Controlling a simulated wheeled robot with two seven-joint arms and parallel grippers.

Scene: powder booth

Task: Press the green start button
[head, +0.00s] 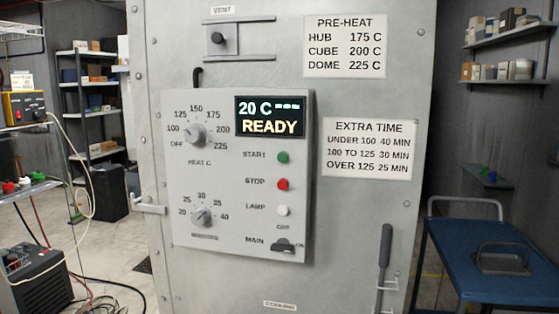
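The green start button (283,157) sits on the grey control panel (225,235), to the right of the START label. The red stop button (283,184) and the white lamp button (282,210) are below it in the same column. The panel's display (270,116) above the buttons reads 20 C and READY. Neither of my grippers shows in the head view.
The panel also carries a heat dial (196,135), a lower dial (202,217) and a main switch (284,246). A long dark handle (384,262) hangs at the lower right of the oven front. A blue cart (470,275) stands at right.

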